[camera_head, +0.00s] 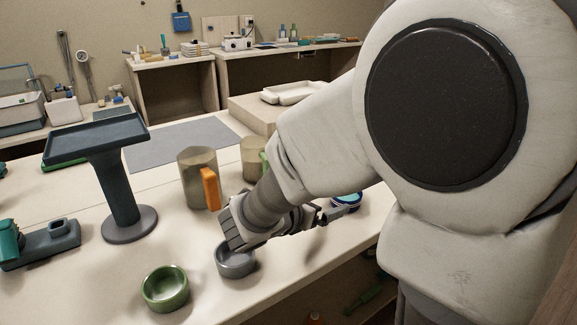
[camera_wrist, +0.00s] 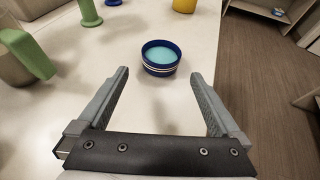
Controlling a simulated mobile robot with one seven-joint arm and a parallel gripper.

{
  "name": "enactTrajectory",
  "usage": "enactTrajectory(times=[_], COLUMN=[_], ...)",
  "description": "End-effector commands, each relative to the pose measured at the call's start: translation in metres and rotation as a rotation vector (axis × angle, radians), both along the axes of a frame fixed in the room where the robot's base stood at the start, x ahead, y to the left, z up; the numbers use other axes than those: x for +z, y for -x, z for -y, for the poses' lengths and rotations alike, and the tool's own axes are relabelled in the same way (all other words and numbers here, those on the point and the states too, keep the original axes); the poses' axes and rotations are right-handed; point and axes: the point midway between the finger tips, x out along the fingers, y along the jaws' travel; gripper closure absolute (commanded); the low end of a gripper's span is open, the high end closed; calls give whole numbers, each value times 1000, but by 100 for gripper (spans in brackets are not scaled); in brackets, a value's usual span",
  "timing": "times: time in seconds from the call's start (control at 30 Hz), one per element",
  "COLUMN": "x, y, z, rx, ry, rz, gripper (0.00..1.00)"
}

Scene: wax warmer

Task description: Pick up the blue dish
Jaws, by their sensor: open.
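The blue dish (camera_wrist: 161,58) is a small round bowl with a dark blue outside, pale stripes and a light blue inside. It stands upright on the pale counter, just beyond and between the fingertips of my gripper (camera_wrist: 160,74) in the wrist view. My gripper is open and empty, and no contact with the dish shows. In the head view the dish (camera_head: 348,198) is partly hidden behind my arm and gripper (camera_head: 325,214).
A grey bowl (camera_head: 236,262) and a green bowl (camera_head: 165,289) stand near the counter's front edge. A mug with an orange handle (camera_head: 198,178) and a mug with a green handle (camera_wrist: 18,62) stand close by. The counter edge drops off right of the dish.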

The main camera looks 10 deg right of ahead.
Motion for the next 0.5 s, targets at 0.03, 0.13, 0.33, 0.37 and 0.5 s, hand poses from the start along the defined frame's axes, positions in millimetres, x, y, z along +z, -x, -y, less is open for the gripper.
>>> enactTrajectory(times=[0.03, 0.13, 0.33, 0.37, 0.5], x=[-8, -16, -25, -26, -29], y=[-6, -18, -34, -36, -40], z=[10, 26, 45, 47, 53], rx=[-6, -5, -3, -3, -2], ry=[-1, -1, -1, -1, -1], rz=[-1, -1, 0, 0, 1], gripper=[0, 0, 0, 0, 0])
